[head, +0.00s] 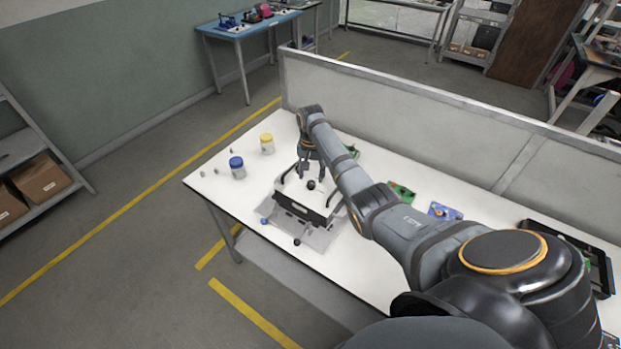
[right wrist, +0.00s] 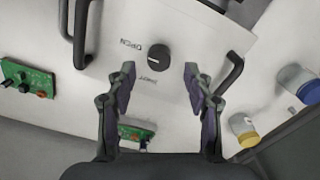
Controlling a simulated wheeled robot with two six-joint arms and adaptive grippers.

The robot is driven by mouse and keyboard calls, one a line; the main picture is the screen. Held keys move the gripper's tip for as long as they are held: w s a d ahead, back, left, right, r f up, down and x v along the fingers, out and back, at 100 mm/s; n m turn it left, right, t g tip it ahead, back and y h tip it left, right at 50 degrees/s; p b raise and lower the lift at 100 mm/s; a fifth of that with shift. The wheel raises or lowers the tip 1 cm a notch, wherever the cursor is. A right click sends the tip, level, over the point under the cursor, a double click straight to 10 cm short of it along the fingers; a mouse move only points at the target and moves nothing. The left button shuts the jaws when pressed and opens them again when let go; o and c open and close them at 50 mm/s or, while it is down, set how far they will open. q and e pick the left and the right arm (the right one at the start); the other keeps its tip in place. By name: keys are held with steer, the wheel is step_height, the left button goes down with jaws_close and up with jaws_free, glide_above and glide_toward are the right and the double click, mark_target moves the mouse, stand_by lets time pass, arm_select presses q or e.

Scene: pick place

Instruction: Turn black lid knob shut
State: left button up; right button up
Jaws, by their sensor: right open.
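The black lid knob (right wrist: 159,58) sits on a white lid (right wrist: 185,22) in the right wrist view. The word OPEN is printed beside it, and a second label lies closer to my fingers. In the head view the knob (head: 311,185) shows as a small dark spot on top of the white box with black handles (head: 305,206). My right gripper (right wrist: 160,82) is open, its two fingers spread on either side below the knob in the wrist picture, apart from it. In the head view my right gripper (head: 309,168) hangs just above the lid. My left gripper is not in view.
A blue-capped jar (head: 237,168) and a yellow-capped jar (head: 267,144) stand left of the box. Green circuit boards (head: 401,193) and a blue piece (head: 445,211) lie to the right. A black tray (head: 590,262) is at the far right. A grey partition (head: 430,120) runs along the table's back.

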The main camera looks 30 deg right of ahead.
mark_target(311, 183)
step_height(311, 183, down, 2)
steer(key=shift+f, duration=0.25)
steer(key=shift+s+f, duration=0.1)
steer(key=shift+f, duration=0.2)
steer(key=shift+c, duration=0.8)
steer(key=c, duration=0.7)
jaws_close()
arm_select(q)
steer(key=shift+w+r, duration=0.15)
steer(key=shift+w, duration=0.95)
